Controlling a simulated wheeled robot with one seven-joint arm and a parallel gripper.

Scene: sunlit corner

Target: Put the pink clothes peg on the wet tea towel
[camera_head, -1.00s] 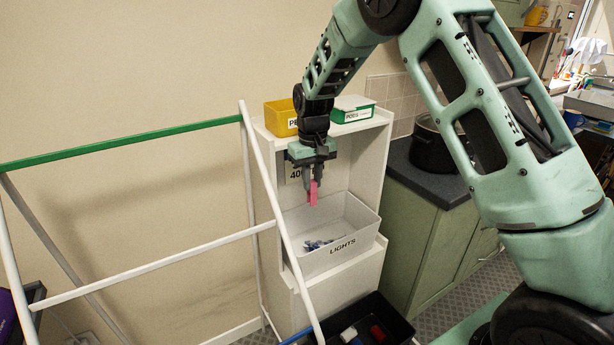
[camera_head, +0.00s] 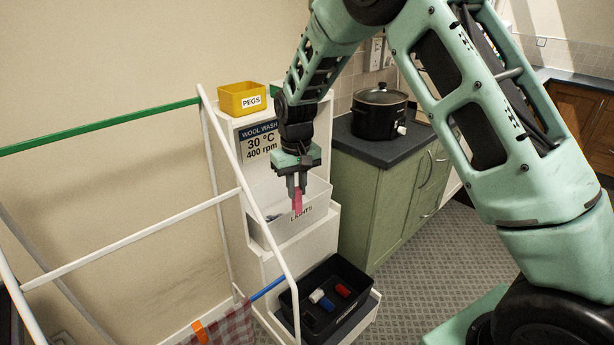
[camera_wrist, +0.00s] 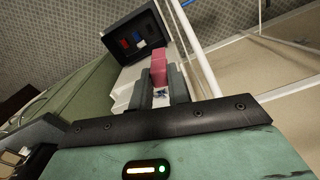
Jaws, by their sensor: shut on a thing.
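My gripper (camera_head: 296,188) points down and is shut on the pink clothes peg (camera_head: 297,203), in front of the white shelf unit. In the wrist view the pink peg (camera_wrist: 158,67) stands up between the two dark fingers (camera_wrist: 160,90). A red-and-grey checked cloth (camera_head: 236,325), seemingly the tea towel, hangs low at the bottom edge of the head view. An orange peg (camera_head: 200,331) is at its left part. The peg is well above the cloth and apart from it. The cloth's lower part is out of frame, and I cannot tell whether it is wet.
A drying rack with white bars (camera_head: 140,237), a green rail (camera_head: 110,125) and a blue rail (camera_head: 268,289) stands at the left. The shelf unit holds a yellow PEGS box (camera_head: 242,98) and a LIGHTS bin (camera_head: 318,212). A black crate (camera_head: 347,277) sits low down. Floor (camera_head: 450,245) at right is clear.

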